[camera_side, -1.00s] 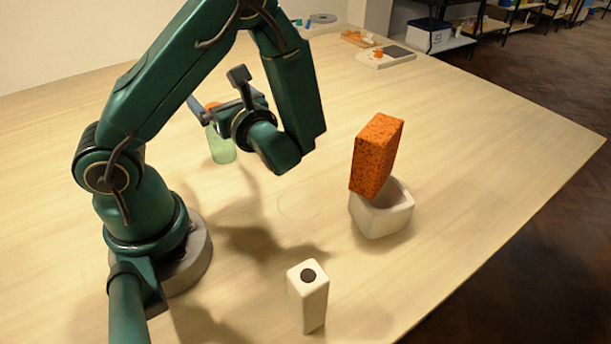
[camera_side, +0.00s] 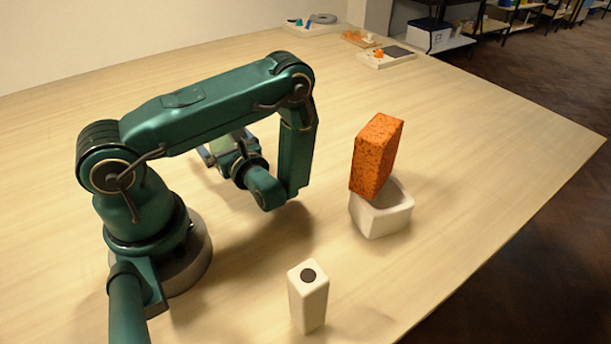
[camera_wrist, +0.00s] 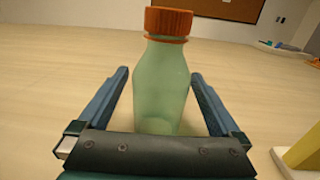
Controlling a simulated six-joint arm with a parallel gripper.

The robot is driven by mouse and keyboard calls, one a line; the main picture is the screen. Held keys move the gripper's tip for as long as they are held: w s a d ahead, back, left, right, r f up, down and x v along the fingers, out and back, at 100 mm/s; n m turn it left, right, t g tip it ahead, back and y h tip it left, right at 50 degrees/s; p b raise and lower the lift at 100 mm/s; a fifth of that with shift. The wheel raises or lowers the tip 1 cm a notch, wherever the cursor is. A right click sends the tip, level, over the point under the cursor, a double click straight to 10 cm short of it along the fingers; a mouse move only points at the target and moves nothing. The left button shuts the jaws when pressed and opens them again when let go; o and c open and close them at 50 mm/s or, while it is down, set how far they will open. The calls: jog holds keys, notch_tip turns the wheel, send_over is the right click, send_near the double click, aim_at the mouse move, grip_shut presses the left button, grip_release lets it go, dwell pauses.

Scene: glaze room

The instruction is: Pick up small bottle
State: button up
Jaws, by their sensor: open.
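The small bottle (camera_wrist: 162,85) is pale translucent green with an orange-brown cap, and it stands upright in the wrist view. My gripper (camera_wrist: 160,76) is open, with one finger on each side of the bottle's body. Gaps show between the bottle and both fingers. The bottle's base is partly hidden behind the gripper's palm. In the side view my gripper (camera_side: 214,150) is low over the table, and my arm hides nearly all of the bottle.
A white square bowl (camera_side: 383,218) holds a tilted orange speckled block (camera_side: 376,155). A white upright block with a dark round top spot (camera_side: 308,297) stands in front. Small trays (camera_side: 386,57) lie at the table's back. The right of the table is clear.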

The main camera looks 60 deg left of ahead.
jog(key=shift+a, duration=0.45)
jog(key=shift+c, duration=0.3)
jog(key=c, duration=1.5)
jog(key=shift+r, duration=0.15)
